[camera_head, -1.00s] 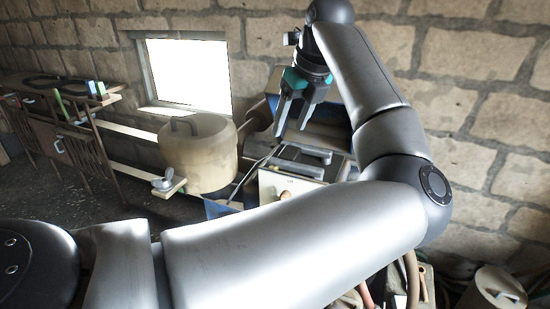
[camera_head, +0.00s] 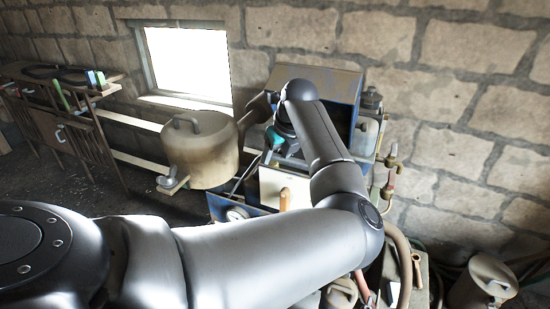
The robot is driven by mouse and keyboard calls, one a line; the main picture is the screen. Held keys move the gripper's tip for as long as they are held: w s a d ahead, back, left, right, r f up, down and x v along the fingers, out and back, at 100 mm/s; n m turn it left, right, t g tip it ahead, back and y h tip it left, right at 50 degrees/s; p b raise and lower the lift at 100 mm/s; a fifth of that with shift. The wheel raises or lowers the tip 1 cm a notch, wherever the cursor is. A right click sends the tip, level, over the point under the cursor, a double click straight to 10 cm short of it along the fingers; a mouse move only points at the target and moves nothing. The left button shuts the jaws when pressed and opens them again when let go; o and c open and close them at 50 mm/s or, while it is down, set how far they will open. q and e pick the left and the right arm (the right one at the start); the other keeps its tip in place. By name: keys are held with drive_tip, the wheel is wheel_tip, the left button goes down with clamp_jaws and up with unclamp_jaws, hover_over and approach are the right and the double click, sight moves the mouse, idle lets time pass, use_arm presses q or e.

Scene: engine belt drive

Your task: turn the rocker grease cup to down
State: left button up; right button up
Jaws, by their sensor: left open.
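My left arm reaches in from the lower left and bends over the blue engine (camera_head: 345,85). My left gripper (camera_head: 284,152) shows as a small teal and grey part, low over the engine's cream front panel (camera_head: 284,188). It is open, and its fingers are partly hidden by my own arm. I cannot single out the rocker grease cup; it may be behind my arm or too small to tell. Whether the gripper touches anything is unclear. My right gripper is out of view.
A large tan lidded drum (camera_head: 201,150) stands left of the engine. Brass taps (camera_head: 388,186) stick out at the engine's right. A rack with tools (camera_head: 60,125) stands far left, and a lidded can (camera_head: 483,283) lower right. A stone wall closes the back.

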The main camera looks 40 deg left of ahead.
use_arm(q)
drive_tip(key=shift+c, duration=0.2)
clamp_jaws()
idle(0.4)
